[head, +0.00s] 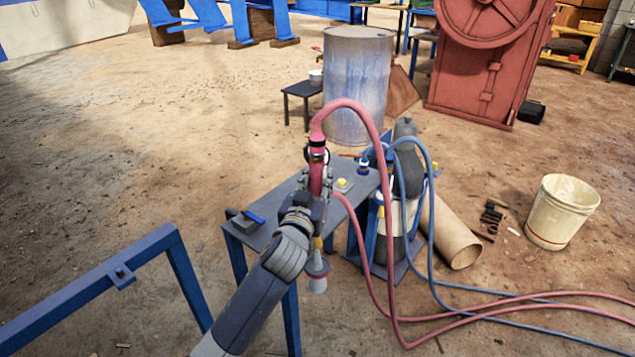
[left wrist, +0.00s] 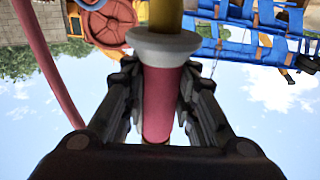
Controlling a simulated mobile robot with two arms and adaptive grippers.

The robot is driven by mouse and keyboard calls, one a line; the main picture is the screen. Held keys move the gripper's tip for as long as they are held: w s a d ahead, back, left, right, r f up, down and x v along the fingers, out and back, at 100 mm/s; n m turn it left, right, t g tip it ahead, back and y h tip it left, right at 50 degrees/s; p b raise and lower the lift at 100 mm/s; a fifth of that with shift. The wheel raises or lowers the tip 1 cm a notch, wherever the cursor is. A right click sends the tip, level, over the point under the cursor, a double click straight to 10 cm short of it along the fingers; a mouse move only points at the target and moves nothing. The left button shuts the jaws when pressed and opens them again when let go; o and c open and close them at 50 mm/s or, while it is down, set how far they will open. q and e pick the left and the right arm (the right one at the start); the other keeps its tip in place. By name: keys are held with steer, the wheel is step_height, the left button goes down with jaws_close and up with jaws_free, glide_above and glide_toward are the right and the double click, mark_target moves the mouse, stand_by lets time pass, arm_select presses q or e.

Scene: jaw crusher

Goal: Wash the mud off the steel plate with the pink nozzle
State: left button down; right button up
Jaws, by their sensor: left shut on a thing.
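My left gripper (head: 318,192) is shut around the pink nozzle (head: 317,176) above a small blue-legged table. The pink hose leaves the nozzle's upper end in an arch, and a pale flared tip (head: 317,281) with a yellow part shows below the gripper. In the left wrist view the pink grip of the nozzle (left wrist: 163,100) lies between both fingers (left wrist: 160,95), with a pale collar and a yellow section beyond. I cannot make out a muddy steel plate in either view, nor any water. My right gripper is not in view.
The table (head: 254,238) carries small items. Gas cylinders (head: 408,170) stand right of it, with pink and blue hoses trailing right. A blue frame (head: 90,290) is at lower left. Left floor is clear.

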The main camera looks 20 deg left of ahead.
mark_target(318, 129)
arm_select(q)
step_height(318, 129, up, 5)
steer(key=p, duration=0.3)
steer(key=shift+p, duration=0.35)
step_height(318, 129, up, 9)
steer(key=p, duration=0.8)
steer(key=shift+f, duration=0.15)
steer(key=shift+f, duration=0.1)
